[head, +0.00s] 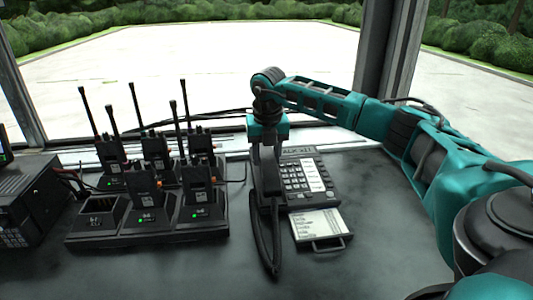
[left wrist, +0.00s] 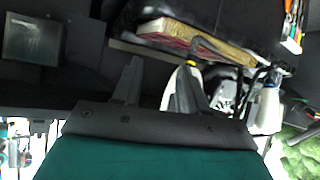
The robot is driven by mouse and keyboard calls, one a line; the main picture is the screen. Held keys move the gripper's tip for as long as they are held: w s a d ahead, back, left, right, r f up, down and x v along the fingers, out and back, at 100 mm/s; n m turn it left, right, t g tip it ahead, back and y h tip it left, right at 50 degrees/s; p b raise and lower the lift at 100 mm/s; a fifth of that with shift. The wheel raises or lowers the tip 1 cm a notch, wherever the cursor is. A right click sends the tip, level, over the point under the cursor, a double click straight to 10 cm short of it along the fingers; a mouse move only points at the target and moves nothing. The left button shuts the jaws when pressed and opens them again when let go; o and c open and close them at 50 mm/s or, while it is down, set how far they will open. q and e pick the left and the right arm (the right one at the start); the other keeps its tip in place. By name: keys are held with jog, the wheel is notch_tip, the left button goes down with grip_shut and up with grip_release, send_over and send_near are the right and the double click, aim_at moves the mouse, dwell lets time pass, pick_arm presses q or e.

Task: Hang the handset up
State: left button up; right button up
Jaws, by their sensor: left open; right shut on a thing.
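The black desk phone (head: 310,182) stands on the dark counter, with a light keypad and a pull-out card tray (head: 320,226) at its front. My right gripper (head: 268,152) points down at the phone's left side and is shut on the black handset (head: 268,178). The handset lies lengthwise over the left part of the phone. I cannot tell whether it rests in the cradle or is held just above it. The dark cord (head: 268,245) loops toward the counter's front. My left gripper (left wrist: 158,88) is open and empty in the left wrist view, away from the phone.
Several handheld radios stand in a charger (head: 150,236) left of the phone, antennas upright. A black radio unit (head: 30,205) sits at the far left. The counter right of the phone (head: 385,230) is clear beneath my right arm. A window runs behind.

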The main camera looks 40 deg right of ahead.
jog(key=o, duration=1.2)
pick_arm(q)
jog(key=shift+w+a, duration=0.1)
pick_arm(e)
jog(key=shift+o, duration=0.7)
pick_arm(q)
jog(key=shift+s+a+p, duration=0.4)
jog(key=shift+a+p, duration=0.2)
jog(key=shift+p, duration=0.35)
pick_arm(e)
notch_tip(320, 180, up, 13)
jog(key=s+a, duration=0.1)
jog(key=shift+s, duration=0.3)
jog(key=shift+f, duration=0.1)
